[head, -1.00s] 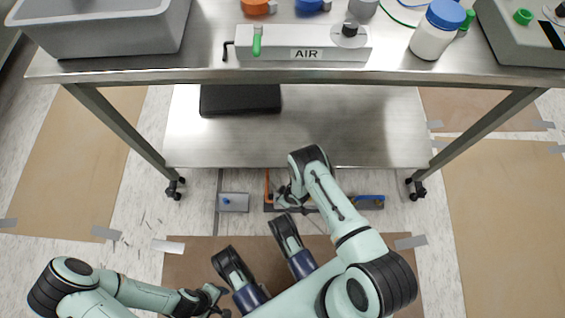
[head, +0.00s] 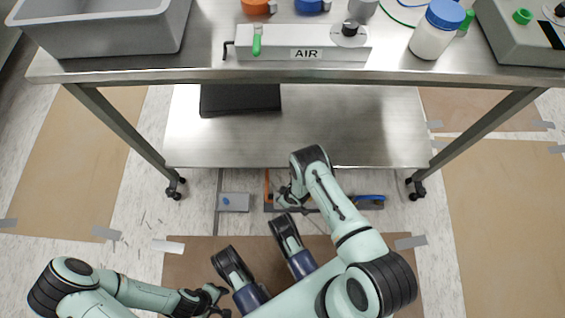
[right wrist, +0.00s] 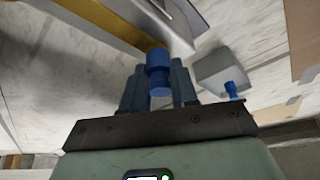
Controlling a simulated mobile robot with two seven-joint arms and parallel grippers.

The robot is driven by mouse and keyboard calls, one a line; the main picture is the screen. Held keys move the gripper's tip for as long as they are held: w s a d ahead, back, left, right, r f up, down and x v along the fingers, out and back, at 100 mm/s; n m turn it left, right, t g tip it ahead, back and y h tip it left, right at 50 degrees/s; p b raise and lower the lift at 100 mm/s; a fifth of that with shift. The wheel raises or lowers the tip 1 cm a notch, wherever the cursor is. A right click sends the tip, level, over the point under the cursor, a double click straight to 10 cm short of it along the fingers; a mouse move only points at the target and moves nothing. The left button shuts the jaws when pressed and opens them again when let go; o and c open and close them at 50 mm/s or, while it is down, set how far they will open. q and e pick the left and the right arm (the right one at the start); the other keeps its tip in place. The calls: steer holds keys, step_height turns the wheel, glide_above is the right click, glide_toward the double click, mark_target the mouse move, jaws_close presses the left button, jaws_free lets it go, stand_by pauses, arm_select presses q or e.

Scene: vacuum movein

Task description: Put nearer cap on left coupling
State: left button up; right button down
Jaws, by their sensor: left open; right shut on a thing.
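My right gripper (right wrist: 158,80) is shut on a blue cap (right wrist: 158,68). In the right wrist view the far end of this cap overlaps the end of an orange-yellow hose (right wrist: 105,20); I cannot tell whether they touch. In the head view the right gripper (head: 284,197) is at the left end of a low grey rail (head: 325,204), by the orange hose (head: 267,184), and hides the left coupling. A second blue cap (head: 227,201) stands on a small grey tray (head: 240,205) left of the rail. My left gripper (head: 218,294) is open and empty, low at left.
The rail lies on the floor just in front of the cart's lower shelf (head: 330,135), with a blue hose (head: 370,197) at its right end. Cart legs with casters (head: 175,188) stand either side. A black box (head: 240,99) is on the shelf. The tabletop above holds an AIR box (head: 290,48).

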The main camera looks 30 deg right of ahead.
steer(key=shift+f, duration=0.1)
stand_by(0.3)
steer(key=shift+c, duration=1.6)
jaws_free()
steer(key=shift+r+p, duration=2.15)
steer(key=shift+r, duration=0.4)
arm_select(q)
steer(key=w+d+r+t+p, duration=0.2)
steer(key=w+r+t, duration=0.2)
steer(key=w+r, duration=0.65)
arm_select(e)
step_height(320, 180, up, 3)
steer(key=shift+f, duration=0.1)
arm_select(q)
steer(key=s+d+r+m+g+h+p, duration=0.1)
steer(key=s+d+r+g+p, duration=0.1)
steer(key=s+d+r+p, duration=0.1)
steer(key=shift+s+d+r+p, duration=0.4)
steer(key=shift+s+r+p, duration=0.4)
steer(key=shift+s+p, duration=0.6)
arm_select(e)
step_height(320, 180, up, 8)
